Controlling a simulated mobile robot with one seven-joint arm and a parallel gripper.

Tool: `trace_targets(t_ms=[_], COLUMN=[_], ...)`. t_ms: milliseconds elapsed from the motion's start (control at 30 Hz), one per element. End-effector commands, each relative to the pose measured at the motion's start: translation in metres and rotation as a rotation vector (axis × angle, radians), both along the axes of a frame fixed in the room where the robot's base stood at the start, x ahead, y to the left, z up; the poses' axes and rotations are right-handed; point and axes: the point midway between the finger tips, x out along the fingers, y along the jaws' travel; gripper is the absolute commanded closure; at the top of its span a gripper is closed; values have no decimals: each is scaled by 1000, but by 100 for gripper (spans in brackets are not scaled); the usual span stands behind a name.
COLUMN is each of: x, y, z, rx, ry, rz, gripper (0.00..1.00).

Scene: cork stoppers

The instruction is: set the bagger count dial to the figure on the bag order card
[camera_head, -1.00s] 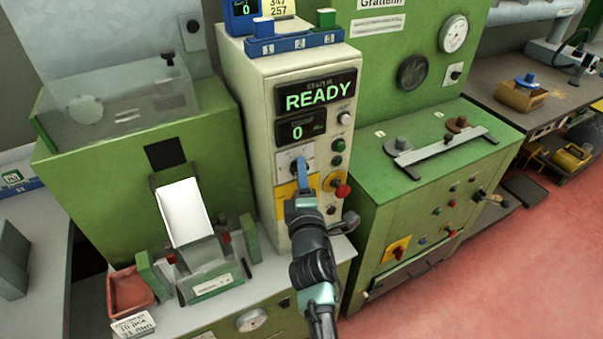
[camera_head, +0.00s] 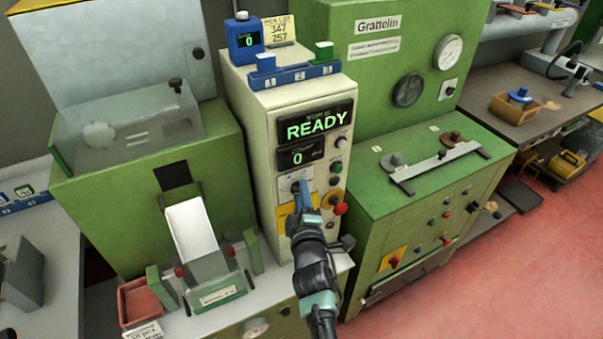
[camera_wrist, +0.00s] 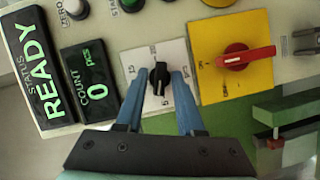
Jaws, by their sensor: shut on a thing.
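The count dial is a small black knob (camera_wrist: 158,84) on a white marked plate (camera_wrist: 172,55) in the wrist view. My gripper (camera_wrist: 160,80) is shut on this knob, one blue finger on each side. In the head view my gripper (camera_head: 300,188) is at the cream control panel (camera_head: 262,150), its fingers hiding the knob. The panel's count display (camera_head: 302,156) reads 0, also in the wrist view (camera_wrist: 90,85). The status display (camera_head: 316,126) reads READY. A white card (camera_head: 143,331) with small print is cut off at the bottom left; its figure is unreadable now.
A red rotary switch (camera_wrist: 240,57) on a yellow plate sits beside the dial. A red mushroom button (camera_head: 340,208) is close to my gripper. The green cabinet (camera_head: 400,215) is at right.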

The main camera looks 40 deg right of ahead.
Motion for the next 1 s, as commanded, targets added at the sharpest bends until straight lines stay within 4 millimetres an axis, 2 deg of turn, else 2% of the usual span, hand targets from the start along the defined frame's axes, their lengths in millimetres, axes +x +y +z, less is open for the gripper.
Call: trace_targets(t_ms=[33, 500, 1000], x=[0, -2, -1], y=[0, -3, -3], z=[12, 10, 4], rx=[45, 456, 692], ry=[-5, -105, -166], rz=[0, -3, 0], gripper=[100, 100, 100])
